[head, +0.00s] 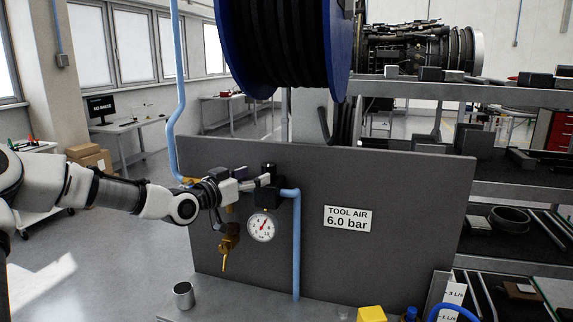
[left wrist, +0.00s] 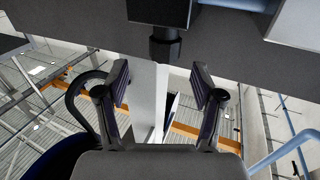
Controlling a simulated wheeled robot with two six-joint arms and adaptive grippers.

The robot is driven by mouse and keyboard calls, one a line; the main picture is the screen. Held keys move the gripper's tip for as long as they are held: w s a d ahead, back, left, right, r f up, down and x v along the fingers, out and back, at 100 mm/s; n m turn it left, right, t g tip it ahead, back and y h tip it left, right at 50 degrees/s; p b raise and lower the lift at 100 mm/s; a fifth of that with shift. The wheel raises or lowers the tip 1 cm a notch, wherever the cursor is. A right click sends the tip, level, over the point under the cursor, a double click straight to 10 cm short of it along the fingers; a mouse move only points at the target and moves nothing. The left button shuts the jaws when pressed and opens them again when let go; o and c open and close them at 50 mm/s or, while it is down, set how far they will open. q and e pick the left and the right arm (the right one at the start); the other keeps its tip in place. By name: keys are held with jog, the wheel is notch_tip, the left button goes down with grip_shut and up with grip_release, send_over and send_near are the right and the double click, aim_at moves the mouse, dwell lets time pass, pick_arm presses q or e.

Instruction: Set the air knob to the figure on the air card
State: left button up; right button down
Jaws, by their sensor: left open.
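The air card (head: 347,219) on the grey panel reads "TOOL AIR 6.0 bar". A round white pressure gauge (head: 262,227) with a red needle sits left of it; its reading is too small to tell exactly. A black regulator part (head: 269,170) stands above the gauge. In the left wrist view a dark ribbed knob (left wrist: 165,47) juts from a black block. My left gripper (head: 262,181) is at the regulator. Its two fingers (left wrist: 162,82) are spread, with the knob between them in the picture and no visible contact. My right gripper is out of view.
A blue pipe (head: 296,245) runs down right of the gauge. A brass valve (head: 228,243) hangs at its left. A large hose reel (head: 285,45) hangs above the panel (head: 400,215). A metal cup (head: 183,295) and yellow block (head: 371,314) stand on the bench below.

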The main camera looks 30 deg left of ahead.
aim_at(263, 171)
pick_arm(q)
jog(key=w+p, duration=0.1)
jog(key=w+a, duration=0.1)
jog(key=w, duration=0.1)
jog(key=shift+w+p, duration=0.25)
jog(key=shift+p, duration=0.15)
jog(key=w, duration=0.1)
jog(key=w+d, duration=0.1)
jog(key=w+p, duration=0.1)
jog(key=w, duration=0.1)
jog(key=shift+d+f, duration=0.15)
jog(key=shift+d, duration=0.25)
jog(key=shift+s+a, duration=0.2)
jog(key=shift+s, duration=0.05)
jog(key=shift+s+a, duration=0.15)
jog(key=shift+c, duration=1)
jog(key=c, duration=1)
jog(key=shift+o, duration=0.2)
jog(key=shift+f+b, duration=0.1)
jog(key=shift+b, duration=0.65)
jog(key=shift+r, duration=0.25)
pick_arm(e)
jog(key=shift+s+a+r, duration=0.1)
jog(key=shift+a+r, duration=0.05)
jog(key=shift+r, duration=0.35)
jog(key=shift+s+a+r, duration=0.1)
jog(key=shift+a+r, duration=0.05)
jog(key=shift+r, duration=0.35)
